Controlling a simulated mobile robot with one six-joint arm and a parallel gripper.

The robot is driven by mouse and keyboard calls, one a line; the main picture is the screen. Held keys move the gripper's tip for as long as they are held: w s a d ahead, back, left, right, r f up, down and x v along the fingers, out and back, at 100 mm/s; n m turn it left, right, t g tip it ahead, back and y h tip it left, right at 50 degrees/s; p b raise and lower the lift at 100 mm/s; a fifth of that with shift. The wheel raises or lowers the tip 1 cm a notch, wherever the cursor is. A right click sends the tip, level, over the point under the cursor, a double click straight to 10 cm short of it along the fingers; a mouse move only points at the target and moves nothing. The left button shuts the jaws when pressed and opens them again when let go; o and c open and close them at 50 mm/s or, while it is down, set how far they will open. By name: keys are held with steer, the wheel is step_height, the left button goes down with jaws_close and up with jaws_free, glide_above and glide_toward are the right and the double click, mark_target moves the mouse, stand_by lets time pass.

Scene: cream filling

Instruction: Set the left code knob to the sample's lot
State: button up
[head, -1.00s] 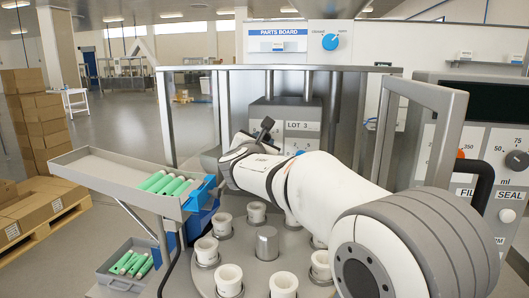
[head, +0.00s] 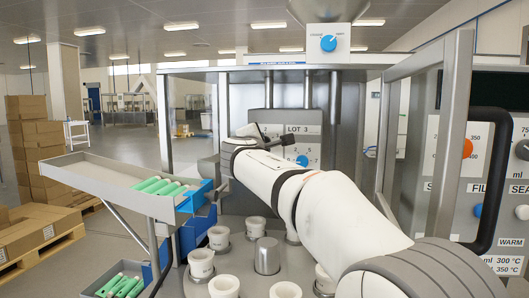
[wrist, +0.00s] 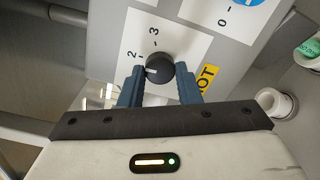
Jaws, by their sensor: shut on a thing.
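My gripper (wrist: 160,88) is closed around a round black knob (wrist: 161,68) in the wrist view, one finger on each side. The knob stands on a white dial plate (wrist: 180,48) with a printed 2 and 3. A small white mark on the knob lies left of its centre, on the side below the 2; its exact setting is hard to read.
A turntable with several white cups (head: 220,237) lies below my arm. A tray (head: 110,178) with green tubes stands at the left. Metal frame posts (head: 166,120) stand on both sides. A yellow label (wrist: 208,80) is near the gripper's right finger.

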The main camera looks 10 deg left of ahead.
steer(key=shift+m, duration=0.3)
steer(key=o, duration=1)
steer(key=shift+s, duration=0.1)
steer(key=s, duration=0.3)
steer(key=s+b, duration=0.1)
steer(key=s, duration=0.3)
steer(key=shift+s+d+r, duration=0.1)
steer(key=shift+s+d, duration=0.1)
steer(key=shift+s, duration=0.05)
steer(key=shift+s, duration=0.1)
